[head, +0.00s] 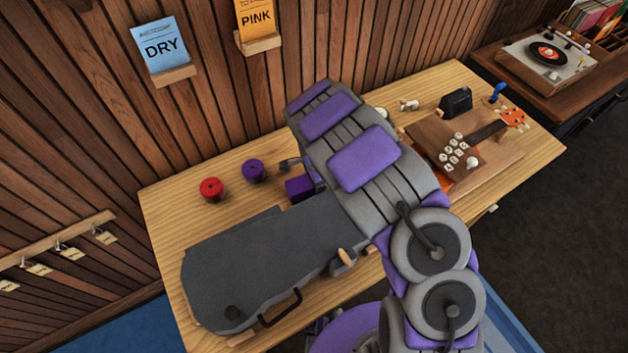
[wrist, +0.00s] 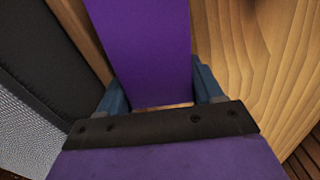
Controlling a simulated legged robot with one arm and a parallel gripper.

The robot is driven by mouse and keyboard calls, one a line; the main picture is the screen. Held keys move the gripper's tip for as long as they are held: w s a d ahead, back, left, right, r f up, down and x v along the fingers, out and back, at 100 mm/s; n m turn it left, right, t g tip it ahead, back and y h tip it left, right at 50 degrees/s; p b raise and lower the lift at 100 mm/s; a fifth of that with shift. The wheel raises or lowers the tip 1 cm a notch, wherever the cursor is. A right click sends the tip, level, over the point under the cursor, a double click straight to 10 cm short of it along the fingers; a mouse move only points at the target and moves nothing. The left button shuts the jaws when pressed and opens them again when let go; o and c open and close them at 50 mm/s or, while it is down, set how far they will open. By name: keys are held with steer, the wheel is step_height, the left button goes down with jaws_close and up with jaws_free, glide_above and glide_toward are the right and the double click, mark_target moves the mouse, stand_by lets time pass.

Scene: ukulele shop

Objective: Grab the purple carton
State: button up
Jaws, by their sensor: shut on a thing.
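The purple carton (wrist: 145,50) fills the top middle of the wrist view, between the two blue-grey fingers of my gripper (wrist: 160,97). My gripper is shut on it. I cannot tell whether the carton touches the table.
A dark grey instrument case (head: 250,265) lies at the table's front left. A wooden board with white knobs (head: 455,150) sits at the right. Bare wood (head: 165,225) shows at the left edge.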

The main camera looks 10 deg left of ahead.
steer(key=shift+d, duration=0.15)
steer(key=o, duration=1.2)
steer(key=shift+f, duration=0.1)
steer(key=shift+d, duration=0.1)
steer(key=shift+s+d, duration=0.15)
steer(key=shift+c, duration=0.5)
